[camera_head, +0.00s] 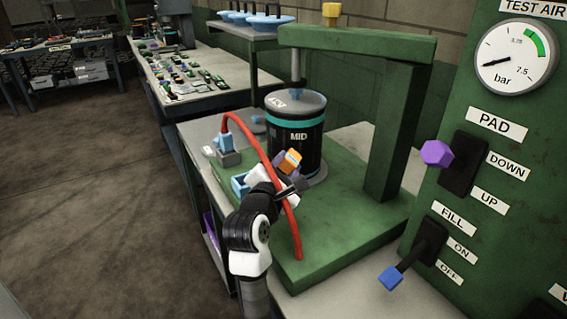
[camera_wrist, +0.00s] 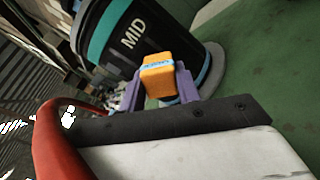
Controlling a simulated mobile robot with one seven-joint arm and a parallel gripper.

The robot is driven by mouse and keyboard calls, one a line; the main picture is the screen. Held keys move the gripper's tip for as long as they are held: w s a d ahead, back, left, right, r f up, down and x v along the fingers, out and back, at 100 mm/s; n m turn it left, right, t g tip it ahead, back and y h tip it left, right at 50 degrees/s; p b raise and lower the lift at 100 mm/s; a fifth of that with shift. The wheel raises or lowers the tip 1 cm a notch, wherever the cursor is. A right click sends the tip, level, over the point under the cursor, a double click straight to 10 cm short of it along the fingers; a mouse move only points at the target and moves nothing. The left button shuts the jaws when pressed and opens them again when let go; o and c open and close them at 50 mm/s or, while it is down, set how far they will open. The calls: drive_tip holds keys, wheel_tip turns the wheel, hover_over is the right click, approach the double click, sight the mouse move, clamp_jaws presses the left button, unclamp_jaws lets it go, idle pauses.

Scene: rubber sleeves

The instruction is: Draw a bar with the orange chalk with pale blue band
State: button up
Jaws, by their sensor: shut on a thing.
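The orange chalk with a pale blue band (camera_head: 291,160) is held up in front of the black cylinder, and it also shows in the wrist view (camera_wrist: 158,78). My gripper (camera_head: 284,166) has purple fingers shut on the chalk, one on each side; it also shows in the wrist view (camera_wrist: 158,92). The black cylinder (camera_head: 310,135) has a teal band and a white MID label; it stands upright on the green press base. No drawn bar is visible on its facing side. I cannot tell whether the chalk touches the cylinder.
A red hose (camera_head: 262,160) arches past my wrist and is close in the wrist view (camera_wrist: 48,140). The green press frame (camera_head: 392,130) stands over the cylinder. A small blue box (camera_head: 240,185) sits left. A lever panel (camera_head: 470,160) stands at right.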

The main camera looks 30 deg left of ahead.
drive_tip(key=shift+s+a, duration=0.15)
drive_tip(key=shift+a, duration=0.85)
drive_tip(key=shift+s+a, duration=0.1)
drive_tip(key=shift+a, duration=0.85)
drive_tip(key=shift+s, duration=0.1)
drive_tip(key=shift+s+d+p, duration=0.1)
drive_tip(key=shift+s+d, duration=0.05)
drive_tip(key=shift+s, duration=0.8)
drive_tip(key=shift+s+d+p, duration=0.15)
drive_tip(key=shift+s+d, duration=0.05)
drive_tip(key=shift+s, duration=0.75)
drive_tip(key=shift+s+d+p, duration=0.1)
drive_tip(key=shift+s+d, duration=0.05)
drive_tip(key=shift+s, duration=0.8)
drive_tip(key=shift+s, duration=0.15)
drive_tip(key=shift+s+d, duration=0.15)
drive_tip(key=shift+s, duration=0.55)
drive_tip(key=shift+s+d, duration=0.1)
drive_tip(key=shift+s, duration=0.55)
drive_tip(key=shift+w, duration=0.1)
drive_tip(key=shift+w+a+p, duration=0.2)
drive_tip(key=shift+w+p, duration=0.05)
drive_tip(key=shift+w, duration=0.85)
drive_tip(key=shift+w+a+p, duration=0.15)
drive_tip(key=shift+w+p, duration=0.15)
drive_tip(key=shift+w, duration=0.75)
drive_tip(key=shift+w+a+p, duration=0.2)
drive_tip(key=shift+w+p, duration=0.05)
drive_tip(key=shift+w, duration=0.85)
